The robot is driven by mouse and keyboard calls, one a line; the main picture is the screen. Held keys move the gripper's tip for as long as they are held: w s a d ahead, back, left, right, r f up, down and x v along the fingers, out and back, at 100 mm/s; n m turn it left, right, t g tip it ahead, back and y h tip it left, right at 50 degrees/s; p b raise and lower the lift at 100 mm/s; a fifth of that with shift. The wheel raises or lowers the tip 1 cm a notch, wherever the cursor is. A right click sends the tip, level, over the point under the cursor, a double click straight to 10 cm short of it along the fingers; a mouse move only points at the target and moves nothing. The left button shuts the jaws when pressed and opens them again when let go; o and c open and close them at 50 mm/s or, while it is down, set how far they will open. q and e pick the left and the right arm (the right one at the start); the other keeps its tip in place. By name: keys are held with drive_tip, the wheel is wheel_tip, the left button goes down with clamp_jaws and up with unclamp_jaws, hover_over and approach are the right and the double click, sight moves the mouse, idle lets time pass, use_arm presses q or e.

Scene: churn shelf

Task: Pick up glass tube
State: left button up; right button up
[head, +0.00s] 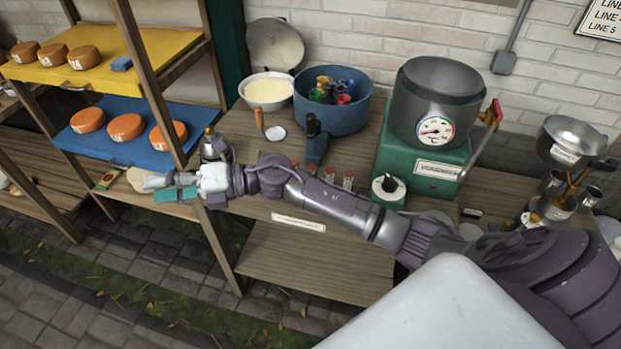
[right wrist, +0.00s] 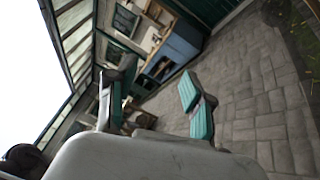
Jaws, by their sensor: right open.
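No glass tube can be made out for certain in either view. Several small red-and-white upright items (head: 347,180) stand on the workbench behind my right arm, too small to identify, and the arm may hide part of them. My right gripper (head: 168,187) reaches left across the front of the bench, by the wooden shelf post. It is open and empty, with teal finger pads. In the right wrist view its two fingers (right wrist: 152,105) stand wide apart with nothing between them. My left gripper is not in view.
The wooden bench (head: 310,270) carries a blue tub (head: 345,115), a cream-filled bowl (head: 268,92), a green machine (head: 425,165) with a steel pot and gauge, and metal funnels (head: 572,138) at right. A rack at left holds orange cheeses on a yellow shelf (head: 80,68) and blue shelf (head: 145,153).

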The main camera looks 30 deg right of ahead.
drive_tip(key=s+n+g+h, duration=0.1)
drive_tip(key=n+g+h, duration=0.1)
drive_tip(key=n+g, duration=0.3)
drive_tip(key=n+g+h, duration=0.3)
drive_tip(key=n+h, duration=0.1)
drive_tip(key=h, duration=1.2)
approach(310, 166)
wheel_tip(310, 166, down, 6)
drive_tip(key=shift+a+f+p, duration=0.1)
drive_tip(key=shift+p, duration=0.35)
drive_tip(key=shift+s+f+p, duration=0.2)
drive_tip(key=shift+f+p, duration=0.15)
drive_tip(key=shift+f, duration=0.55)
drive_tip(key=f, duration=0.1)
drive_tip(key=f+p, duration=0.1)
drive_tip(key=d+f, duration=0.1)
drive_tip(key=shift+s+f+p, duration=0.25)
drive_tip(key=shift+s+p, duration=0.05)
drive_tip(key=shift+s, duration=0.05)
drive_tip(key=shift+f, duration=0.5)
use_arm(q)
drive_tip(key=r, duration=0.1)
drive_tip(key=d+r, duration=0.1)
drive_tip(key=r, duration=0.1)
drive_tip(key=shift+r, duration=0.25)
use_arm(e)
clamp_jaws()
